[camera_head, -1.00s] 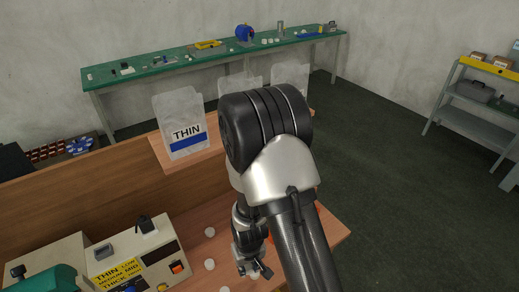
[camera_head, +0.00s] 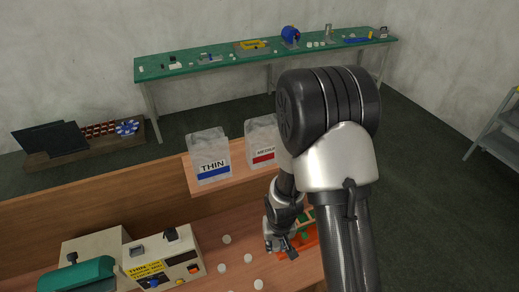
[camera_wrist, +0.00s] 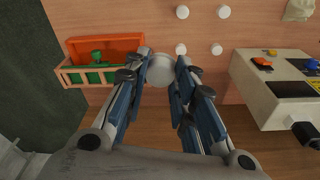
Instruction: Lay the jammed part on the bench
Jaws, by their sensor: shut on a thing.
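A white round part (camera_wrist: 160,70) sits between the fingertips of my gripper (camera_wrist: 161,72) in the wrist view. The gripper is shut on it, above the wooden bench (camera_wrist: 120,18). In the head view my gripper (camera_head: 282,248) is over the bench, right of the pad printer (camera_head: 165,262), and the held part cannot be made out. Several similar white round parts lie loose on the bench, one (camera_wrist: 181,49) close to the right fingertip in the wrist view. I cannot tell whether the held part touches the bench.
An orange bin (camera_wrist: 105,45) with green pieces stands left of the gripper in the wrist view. Bags marked THIN (camera_head: 210,158) and with a red label (camera_head: 262,143) stand on the raised shelf behind.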

